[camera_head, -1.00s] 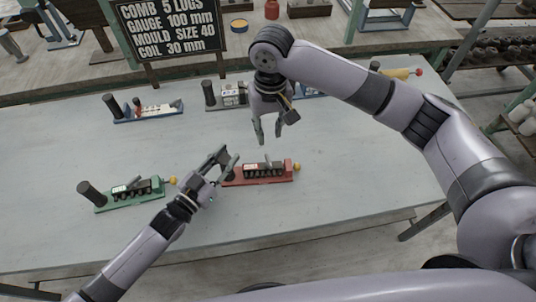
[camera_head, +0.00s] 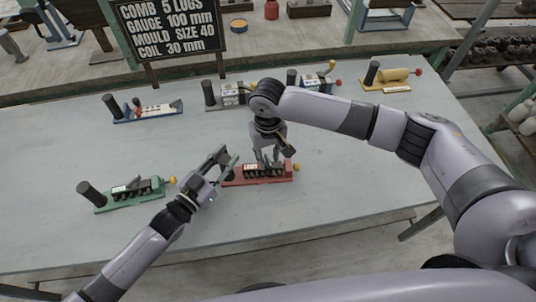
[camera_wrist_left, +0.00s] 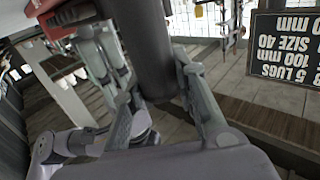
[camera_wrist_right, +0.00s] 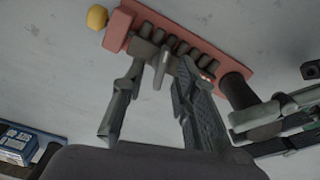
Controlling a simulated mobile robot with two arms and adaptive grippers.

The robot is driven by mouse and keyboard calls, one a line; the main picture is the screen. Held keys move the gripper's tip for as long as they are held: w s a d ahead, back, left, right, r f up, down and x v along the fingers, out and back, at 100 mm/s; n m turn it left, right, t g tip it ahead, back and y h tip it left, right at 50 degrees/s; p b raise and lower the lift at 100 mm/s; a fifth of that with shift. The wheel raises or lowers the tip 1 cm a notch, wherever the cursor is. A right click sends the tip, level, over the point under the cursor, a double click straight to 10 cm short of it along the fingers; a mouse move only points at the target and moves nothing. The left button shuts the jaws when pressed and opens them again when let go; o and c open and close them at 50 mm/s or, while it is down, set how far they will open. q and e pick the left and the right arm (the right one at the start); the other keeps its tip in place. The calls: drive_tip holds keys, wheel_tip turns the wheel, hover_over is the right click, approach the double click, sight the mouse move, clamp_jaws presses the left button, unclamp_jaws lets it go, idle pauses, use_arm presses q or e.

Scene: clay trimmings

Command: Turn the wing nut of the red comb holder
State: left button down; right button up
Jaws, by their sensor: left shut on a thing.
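The red comb holder (camera_head: 285,180) lies near the front middle of the table, with a row of dark lugs and a yellow knob (camera_wrist_right: 97,17) at one end. Its dark upright post (camera_wrist_left: 148,45) is between my left gripper's fingers. My left gripper (camera_head: 229,168) is shut on that post from the left. My right gripper (camera_head: 267,160) points down over the holder's middle. In the right wrist view, the grey wing nut (camera_wrist_right: 162,68) stands between its fingers (camera_wrist_right: 160,75), which are open with gaps visible. Contact cannot be told.
A green holder (camera_head: 143,194) stands left on the table. Blue (camera_head: 150,115), grey (camera_head: 222,105), blue-and-white (camera_head: 318,82) and yellow (camera_head: 392,76) holders stand along the back. A black sign (camera_head: 170,30) stands behind. The table front is clear.

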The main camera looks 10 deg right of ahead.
drive_tip(key=shift+f, duration=0.1)
clamp_jaws()
idle(0.3)
